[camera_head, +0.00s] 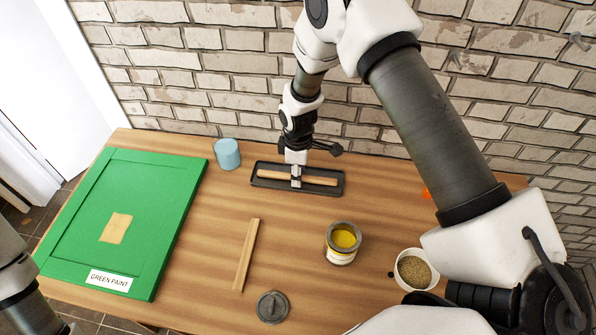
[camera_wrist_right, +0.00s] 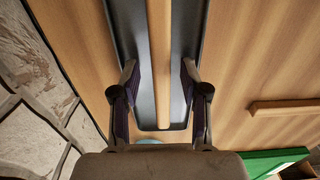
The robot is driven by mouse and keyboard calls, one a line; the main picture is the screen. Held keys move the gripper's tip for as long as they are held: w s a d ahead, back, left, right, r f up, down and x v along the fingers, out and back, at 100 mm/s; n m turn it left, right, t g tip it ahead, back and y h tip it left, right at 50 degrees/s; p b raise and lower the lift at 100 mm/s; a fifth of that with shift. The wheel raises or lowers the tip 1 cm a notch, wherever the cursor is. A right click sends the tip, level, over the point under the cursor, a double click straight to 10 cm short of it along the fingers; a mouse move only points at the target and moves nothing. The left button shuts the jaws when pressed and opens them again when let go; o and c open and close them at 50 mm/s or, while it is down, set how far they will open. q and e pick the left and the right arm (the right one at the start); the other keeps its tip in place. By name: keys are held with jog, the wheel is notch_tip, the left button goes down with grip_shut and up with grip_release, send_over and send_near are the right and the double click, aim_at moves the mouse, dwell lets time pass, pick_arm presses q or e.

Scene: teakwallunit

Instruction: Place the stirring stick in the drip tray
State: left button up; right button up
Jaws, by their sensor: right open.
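A pale wooden stick (camera_head: 318,180) lies lengthwise inside the black drip tray (camera_head: 256,181) at the back of the table. My right gripper (camera_head: 296,181) points down over the tray. In the right wrist view the stick (camera_wrist_right: 160,45) runs between the open fingers of my right gripper (camera_wrist_right: 160,75), with a gap on each side, and the tray (camera_wrist_right: 127,30) lies under it. A second, flat wooden strip (camera_head: 246,255) lies on the bare table nearer the front. My left gripper is out of view; only part of my left arm shows at the left edge.
On the wooden table (camera_head: 200,240) are a green panel (camera_head: 160,215), a light blue cylinder (camera_head: 227,153), an open yellow paint can (camera_head: 343,240), a grey lid (camera_head: 272,307) and a white cup of granules (camera_head: 413,270). A brick wall (camera_head: 230,60) stands close behind the tray.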

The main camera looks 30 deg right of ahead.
notch_tip(320, 180, up, 12)
jog(key=b, duration=0.2)
